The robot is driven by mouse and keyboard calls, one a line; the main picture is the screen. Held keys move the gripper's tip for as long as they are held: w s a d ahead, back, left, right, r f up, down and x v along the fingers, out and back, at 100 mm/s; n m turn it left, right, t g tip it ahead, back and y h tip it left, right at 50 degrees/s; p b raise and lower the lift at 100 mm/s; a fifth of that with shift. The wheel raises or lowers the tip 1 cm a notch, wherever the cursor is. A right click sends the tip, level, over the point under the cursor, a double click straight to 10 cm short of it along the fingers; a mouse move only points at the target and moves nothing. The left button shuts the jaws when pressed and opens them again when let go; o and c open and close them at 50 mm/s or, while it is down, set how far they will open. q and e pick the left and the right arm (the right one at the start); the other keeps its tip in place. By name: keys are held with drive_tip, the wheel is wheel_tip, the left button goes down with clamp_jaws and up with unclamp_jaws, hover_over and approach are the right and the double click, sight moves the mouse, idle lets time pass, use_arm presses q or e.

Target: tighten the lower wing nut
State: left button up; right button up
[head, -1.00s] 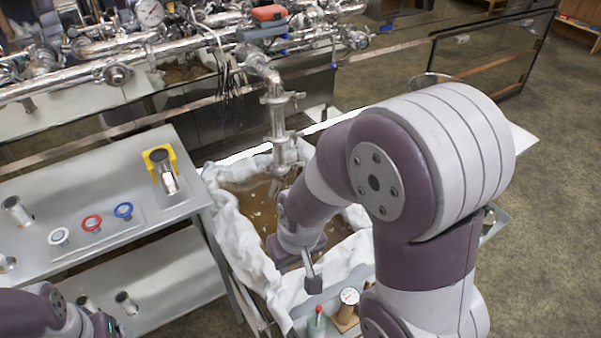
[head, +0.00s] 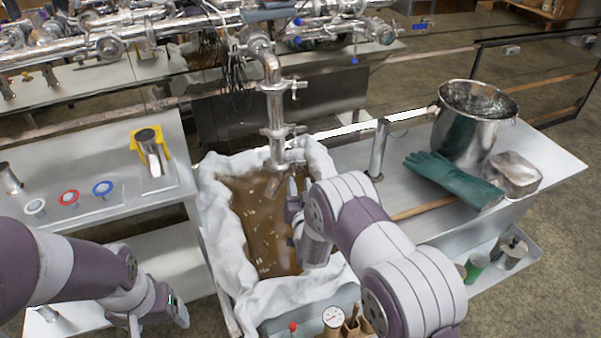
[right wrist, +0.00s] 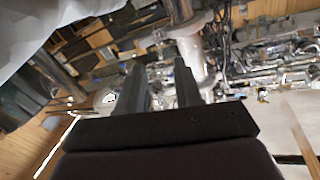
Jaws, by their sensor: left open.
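A vertical steel pipe (head: 275,100) comes down over the lined vat in the head view, with an upper clamp (head: 293,86) and a lower clamp (head: 277,131). The lower wing nut (head: 298,130) sticks out to the right of the lower clamp; its tightness cannot be told. My right gripper (head: 295,198) is below and slightly right of it, over the vat, partly hidden by its own arm. In the right wrist view its two fingers (right wrist: 159,68) are apart with nothing between them. My left gripper (head: 160,318) is open and empty at the lower left, well away from the pipe.
The vat's white liner (head: 228,270) surrounds brown liquid (head: 262,235) below the pipe. On the right table stand a steel pot (head: 470,135), a green glove (head: 450,178) and an upright cylinder (head: 378,150). A left table holds a yellow holder (head: 163,150) and several ringed parts.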

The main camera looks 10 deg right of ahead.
sight(296, 168)
drive_tip(key=w, duration=0.5)
drive_tip(key=shift+w+d, duration=0.2)
drive_tip(key=shift+w, duration=0.2)
clamp_jaws()
drive_tip(key=shift+f, duration=0.1)
